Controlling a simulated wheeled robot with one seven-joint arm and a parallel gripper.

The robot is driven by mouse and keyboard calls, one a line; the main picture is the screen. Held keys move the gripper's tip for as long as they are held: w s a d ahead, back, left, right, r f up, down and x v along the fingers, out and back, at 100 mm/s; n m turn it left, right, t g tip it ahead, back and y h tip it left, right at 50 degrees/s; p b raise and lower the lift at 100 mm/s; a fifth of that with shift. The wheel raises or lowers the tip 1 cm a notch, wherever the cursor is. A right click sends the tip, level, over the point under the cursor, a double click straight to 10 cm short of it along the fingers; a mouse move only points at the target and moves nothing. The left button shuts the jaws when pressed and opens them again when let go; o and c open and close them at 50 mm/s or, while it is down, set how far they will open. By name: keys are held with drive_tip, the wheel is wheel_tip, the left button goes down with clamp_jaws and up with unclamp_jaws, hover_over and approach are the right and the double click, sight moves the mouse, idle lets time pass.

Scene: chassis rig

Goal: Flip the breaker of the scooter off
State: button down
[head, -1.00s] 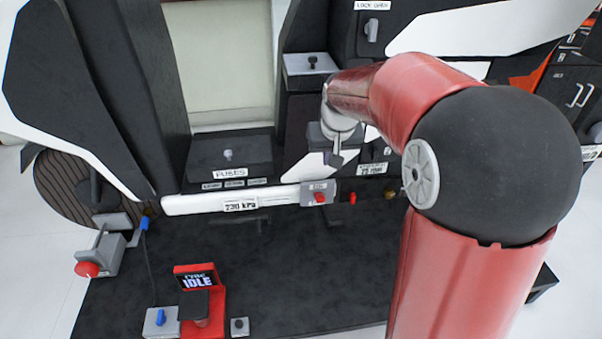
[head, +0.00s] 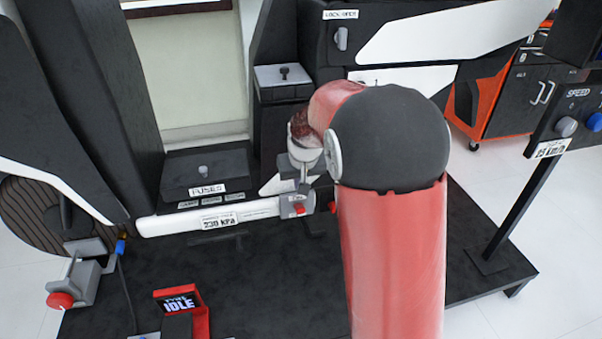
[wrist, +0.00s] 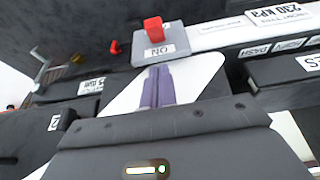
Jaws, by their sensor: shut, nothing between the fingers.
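The breaker is a small grey box (head: 290,206) with a red toggle (head: 299,208), at the right end of a white bar. In the wrist view, the grey box (wrist: 140,56) carries an ON label and the red toggle (wrist: 153,30) stands up from it. My gripper (head: 304,187) is just above and behind the box in the head view. In the wrist view its two fingers (wrist: 157,70) are together, empty, and point at the labelled side of the box. I cannot tell whether the tips touch the box.
The white bar (head: 180,222) with a 230 kPa label runs left from the breaker. A FUSES box (head: 205,172) stands behind it. A smaller red knob (wrist: 115,46) is beside the breaker. A red IDLE stand (head: 182,300) is at the front.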

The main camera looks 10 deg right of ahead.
hover_over(299, 206)
drive_tip(key=f, duration=0.4)
drive_tip(key=shift+s+f, duration=0.15)
drive_tip(key=shift+s, duration=0.2)
drive_tip(key=shift+s+f, duration=0.3)
drive_tip(key=shift+f, duration=0.3)
drive_tip(key=shift+f+b, duration=0.1)
drive_tip(key=shift+b, duration=0.25)
